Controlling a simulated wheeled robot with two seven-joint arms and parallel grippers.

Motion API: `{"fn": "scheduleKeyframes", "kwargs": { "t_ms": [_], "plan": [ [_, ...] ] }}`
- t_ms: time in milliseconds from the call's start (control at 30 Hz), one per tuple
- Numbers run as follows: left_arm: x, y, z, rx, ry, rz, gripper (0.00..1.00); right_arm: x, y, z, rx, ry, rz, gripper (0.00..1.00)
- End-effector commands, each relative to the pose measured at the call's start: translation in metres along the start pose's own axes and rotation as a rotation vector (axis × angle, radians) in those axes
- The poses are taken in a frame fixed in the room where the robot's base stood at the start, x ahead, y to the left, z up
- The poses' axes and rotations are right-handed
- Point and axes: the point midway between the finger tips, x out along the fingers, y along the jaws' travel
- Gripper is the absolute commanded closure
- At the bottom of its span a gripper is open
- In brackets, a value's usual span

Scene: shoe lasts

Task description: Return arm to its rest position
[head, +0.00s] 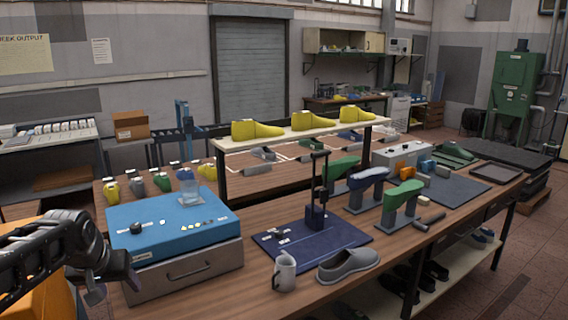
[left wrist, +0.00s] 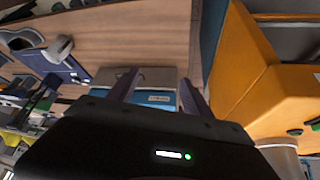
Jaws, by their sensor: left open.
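My left gripper (head: 95,292) is at the lower left of the head view, in front of and left of the blue-topped case. In the left wrist view its two fingers (left wrist: 158,88) are spread apart with nothing between them. My left arm comes in from the left edge of the head view. My right gripper is in neither view.
A blue-topped case (head: 160,222) with a drawer stands at the table's left end. A mug (head: 285,272), a grey shoe (head: 348,265) and a dark blue mat (head: 340,236) lie farther right. Yellow lasts (head: 255,130) stand on a raised shelf. An orange surface (left wrist: 265,85) is beside the gripper.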

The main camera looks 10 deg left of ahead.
Motion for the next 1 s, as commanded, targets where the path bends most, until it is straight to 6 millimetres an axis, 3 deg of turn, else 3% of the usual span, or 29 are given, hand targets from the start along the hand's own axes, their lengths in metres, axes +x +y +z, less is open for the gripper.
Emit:
{"fn": "scheduleKeyframes", "kwargs": {
  "t_ms": [167,267,433,533,667,800,867,1000],
  "plan": [
    [0.021,0.012,-0.006,-0.006,0.075,0.050,0.42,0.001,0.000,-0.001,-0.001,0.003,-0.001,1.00],
    [0.048,0.023,0.001,-0.017,0.100,0.097,0.42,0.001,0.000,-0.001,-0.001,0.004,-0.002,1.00],
    [0.107,0.057,0.030,-0.041,0.108,0.190,0.42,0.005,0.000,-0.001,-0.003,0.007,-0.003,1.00],
    [0.147,0.085,0.063,-0.061,0.089,0.248,0.42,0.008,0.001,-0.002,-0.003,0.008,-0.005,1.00],
    [0.206,0.132,0.135,-0.089,0.026,0.322,0.42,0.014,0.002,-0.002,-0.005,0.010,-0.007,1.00],
    [0.250,0.177,0.232,-0.103,-0.077,0.366,0.42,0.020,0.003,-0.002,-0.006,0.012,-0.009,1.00],
    [0.262,0.193,0.278,-0.101,-0.131,0.373,0.42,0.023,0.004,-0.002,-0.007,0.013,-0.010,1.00],
    [0.275,0.217,0.389,-0.068,-0.279,0.371,0.42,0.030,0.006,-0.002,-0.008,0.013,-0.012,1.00]
  ]
}}
